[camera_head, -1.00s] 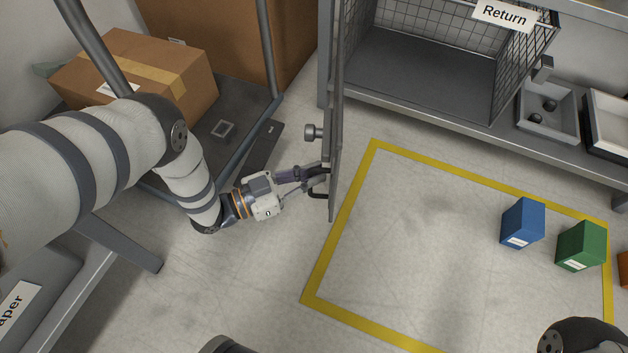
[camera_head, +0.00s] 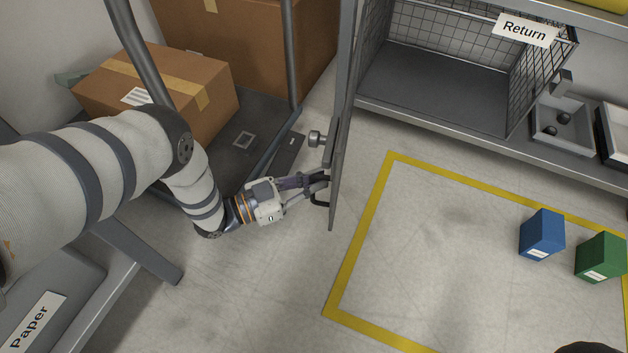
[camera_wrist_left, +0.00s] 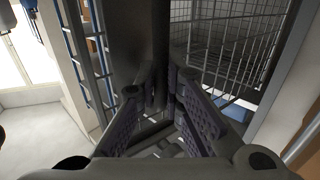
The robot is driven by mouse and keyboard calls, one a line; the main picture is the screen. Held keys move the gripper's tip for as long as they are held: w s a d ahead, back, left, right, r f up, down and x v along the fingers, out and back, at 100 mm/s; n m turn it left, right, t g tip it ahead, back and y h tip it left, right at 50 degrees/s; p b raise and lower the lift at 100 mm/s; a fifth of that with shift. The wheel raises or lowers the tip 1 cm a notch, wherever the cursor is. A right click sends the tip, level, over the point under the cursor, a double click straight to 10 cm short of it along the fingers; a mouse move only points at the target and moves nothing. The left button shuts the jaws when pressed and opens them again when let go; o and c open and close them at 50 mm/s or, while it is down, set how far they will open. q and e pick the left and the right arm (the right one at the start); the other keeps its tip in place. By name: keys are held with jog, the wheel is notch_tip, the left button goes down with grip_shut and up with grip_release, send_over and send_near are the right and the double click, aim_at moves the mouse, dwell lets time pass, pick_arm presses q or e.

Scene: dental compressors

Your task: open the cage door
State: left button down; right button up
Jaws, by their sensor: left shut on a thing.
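The cage door (camera_head: 345,125) stands swung open, seen nearly edge-on at the left side of the cage (camera_head: 440,75) in the head view. It has a round knob (camera_head: 317,139) and a dark handle (camera_head: 319,203) near its lower end. My left gripper (camera_head: 322,181) is at the door's free edge, shut on the door's handle; the exact contact is partly hidden. In the left wrist view the gripper's fingers (camera_wrist_left: 160,92) close around a dark upright part. The cage is empty inside, with a Return sign (camera_head: 527,30) on top.
A cart (camera_head: 235,150) with cardboard boxes (camera_head: 165,85) stands left of the door, close to my left arm. A blue box (camera_head: 542,234) and a green box (camera_head: 601,257) stand on the floor inside a yellow outline (camera_head: 362,235).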

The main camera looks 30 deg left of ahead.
pick_arm(q)
jog(key=c, duration=1.7)
grip_release()
jog(key=shift+s, duration=0.15)
jog(key=v, duration=0.7)
jog(key=shift+s+a, duration=0.15)
jog(key=shift+s, duration=0.05)
